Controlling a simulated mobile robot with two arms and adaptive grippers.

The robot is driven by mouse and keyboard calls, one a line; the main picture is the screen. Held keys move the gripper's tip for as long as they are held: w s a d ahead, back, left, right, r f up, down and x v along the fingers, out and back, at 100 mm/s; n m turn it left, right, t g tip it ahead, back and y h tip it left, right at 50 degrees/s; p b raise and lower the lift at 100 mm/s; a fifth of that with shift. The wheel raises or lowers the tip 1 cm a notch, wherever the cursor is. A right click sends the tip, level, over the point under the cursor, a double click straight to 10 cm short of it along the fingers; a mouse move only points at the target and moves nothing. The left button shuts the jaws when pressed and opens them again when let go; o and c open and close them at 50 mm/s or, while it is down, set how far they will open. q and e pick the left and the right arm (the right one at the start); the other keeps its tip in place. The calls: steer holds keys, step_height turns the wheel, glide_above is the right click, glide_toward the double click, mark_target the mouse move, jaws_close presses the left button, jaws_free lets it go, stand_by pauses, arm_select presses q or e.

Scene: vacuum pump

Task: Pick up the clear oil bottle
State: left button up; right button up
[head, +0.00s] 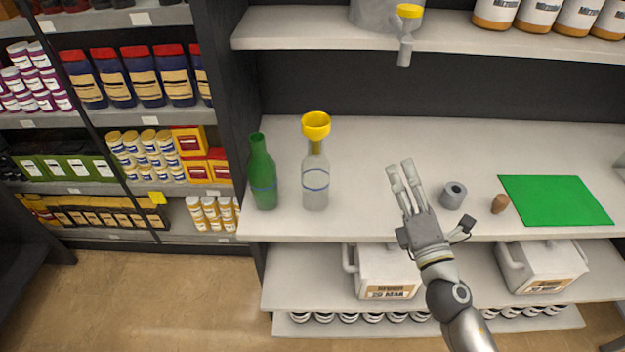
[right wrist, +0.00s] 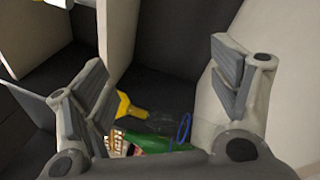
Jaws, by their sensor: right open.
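The clear oil bottle (head: 316,185) stands upright on the middle shelf, with a blue ring on its body and a yellow funnel (head: 316,124) in its neck. A green bottle (head: 262,175) stands just left of it. My right gripper (head: 403,174) is open and empty, apart from the clear bottle and to its right. In the right wrist view, the clear bottle (right wrist: 160,122) with its yellow funnel (right wrist: 128,107) and the green bottle (right wrist: 155,142) show between the open fingers (right wrist: 160,90), farther off. My left gripper is not in view.
Right of my gripper are a grey ring (head: 453,195), a brown stopper (head: 500,204) and a green mat (head: 556,199). An upper shelf (head: 290,28) hangs above. White canisters (head: 388,268) stand on the shelf below. The shelf between gripper and clear bottle is free.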

steer(key=a+n+g+y, duration=0.2)
steer(key=a+n+y, duration=0.4)
steer(key=n, duration=0.4)
steer(key=n+g+y, duration=0.3)
steer(key=n+g, duration=0.2)
steer(key=n, duration=0.4)
glide_toward(326, 173)
steer(key=x, duration=0.3)
steer(key=p+x, duration=0.1)
steer(key=x, duration=0.4)
steer(key=shift+a+f, duration=0.15)
steer(key=shift+w+a+p, duration=0.35)
steer(key=shift+w+p, duration=0.05)
steer(key=shift+p, duration=0.1)
steer(key=x, duration=0.3)
steer(key=shift+w+p, duration=0.15)
steer(key=shift+p, duration=0.2)
steer(key=shift+w+a, duration=0.3)
steer(key=shift+a, duration=0.05)
steer(key=shift+s+d, duration=0.1)
steer(key=shift+c, duration=0.6)
steer(key=c, duration=1.4)
steer(key=shift+c, duration=0.9)
